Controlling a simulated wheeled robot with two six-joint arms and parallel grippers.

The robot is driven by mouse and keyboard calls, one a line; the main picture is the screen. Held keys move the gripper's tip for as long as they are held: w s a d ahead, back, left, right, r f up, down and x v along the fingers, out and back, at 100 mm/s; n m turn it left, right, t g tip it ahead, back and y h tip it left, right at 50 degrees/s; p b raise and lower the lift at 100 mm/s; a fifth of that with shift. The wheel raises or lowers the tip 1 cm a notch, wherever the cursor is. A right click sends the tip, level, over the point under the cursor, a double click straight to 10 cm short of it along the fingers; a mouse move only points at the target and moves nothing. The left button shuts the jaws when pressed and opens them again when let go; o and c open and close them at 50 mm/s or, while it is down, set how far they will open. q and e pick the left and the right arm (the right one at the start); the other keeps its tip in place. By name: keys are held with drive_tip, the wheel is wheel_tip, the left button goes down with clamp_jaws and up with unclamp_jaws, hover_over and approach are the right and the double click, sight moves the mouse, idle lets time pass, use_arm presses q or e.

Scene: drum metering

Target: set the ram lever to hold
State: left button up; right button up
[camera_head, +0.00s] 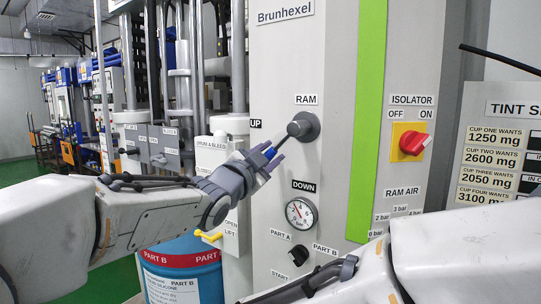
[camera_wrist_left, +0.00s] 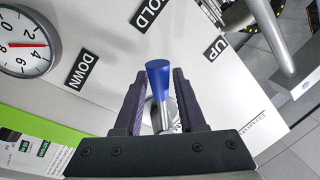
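The ram lever has a dark round hub (camera_head: 303,126) on the grey panel under the RAM sign (camera_head: 306,99). Its arm slants down-left to a blue knob (camera_head: 270,152), between the UP label (camera_head: 256,123) and the DOWN label (camera_head: 304,186). In the left wrist view the blue knob (camera_wrist_left: 158,72) lies toward the HOLD label (camera_wrist_left: 150,13); HOLD is hidden in the head view. My left gripper (camera_head: 272,158) is around the knob end. Its fingers (camera_wrist_left: 158,95) stand either side of the lever, with narrow gaps showing. My right gripper is out of view.
A round gauge (camera_head: 300,213) and a black part selector (camera_head: 298,255) sit below the lever. A red isolator knob (camera_head: 412,143) is to the right. A yellow-handled valve (camera_head: 208,236) and a blue drum (camera_head: 183,275) stand below my left gripper.

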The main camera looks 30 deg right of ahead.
use_arm(q)
drive_tip(key=shift+o, duration=1.2)
drive_tip(key=b+v, duration=0.3)
drive_tip(key=v, duration=0.7)
drive_tip(key=shift+a, duration=0.25)
drive_tip(key=shift+s+f, duration=0.1)
